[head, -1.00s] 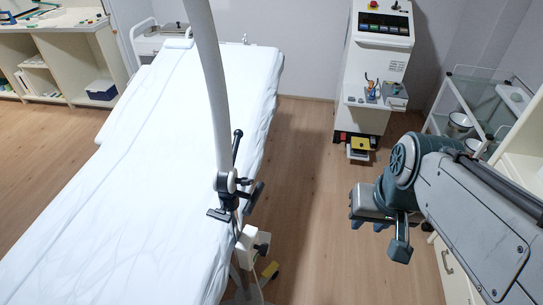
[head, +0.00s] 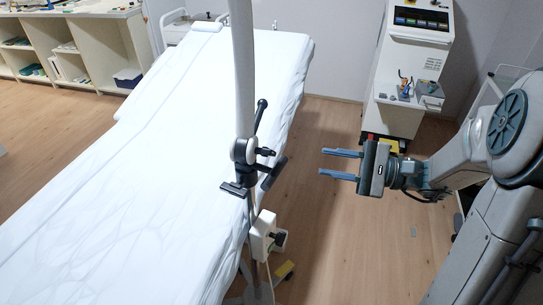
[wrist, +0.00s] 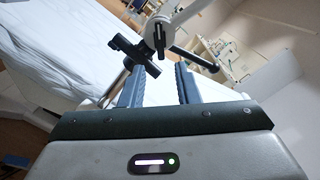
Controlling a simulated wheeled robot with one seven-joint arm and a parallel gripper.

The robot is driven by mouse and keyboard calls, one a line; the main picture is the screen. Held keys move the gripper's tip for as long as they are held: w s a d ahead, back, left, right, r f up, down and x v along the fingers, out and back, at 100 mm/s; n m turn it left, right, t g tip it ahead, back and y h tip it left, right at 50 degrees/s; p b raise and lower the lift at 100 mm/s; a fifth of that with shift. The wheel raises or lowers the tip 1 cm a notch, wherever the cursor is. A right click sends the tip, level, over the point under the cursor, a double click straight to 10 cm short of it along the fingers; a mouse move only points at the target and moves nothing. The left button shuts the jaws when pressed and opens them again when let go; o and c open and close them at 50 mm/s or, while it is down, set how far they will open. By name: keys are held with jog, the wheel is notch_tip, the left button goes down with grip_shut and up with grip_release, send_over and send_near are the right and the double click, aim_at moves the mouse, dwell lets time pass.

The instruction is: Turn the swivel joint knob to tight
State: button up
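A swivel joint (head: 243,151) with a pale round hub and several black handles sits on the upright post beside the couch. A long black lever (head: 260,117) points up from it, a short knob (head: 267,152) points right, and a T-shaped handle (head: 233,189) sticks out below. I cannot tell which one the task's knob is, nor whether it is tight. My gripper (head: 325,163) is open and empty, to the right of the joint, fingers pointing at it with a clear gap. In the wrist view the joint (wrist: 157,32) shows just beyond my open fingers (wrist: 159,70).
The white-sheeted couch (head: 150,150) fills the left. A white box with a black knob (head: 262,234) is lower on the post. A machine (head: 412,60) with a panel stands at the back right. The wooden floor (head: 335,240) between couch and arm is mostly clear.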

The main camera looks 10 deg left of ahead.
aim_at(274, 154)
jog(key=a+p, duration=0.1)
jog(key=a, duration=1.2)
jog(key=shift+w+a, duration=0.1)
jog(key=shift+a, duration=0.2)
grip_shut()
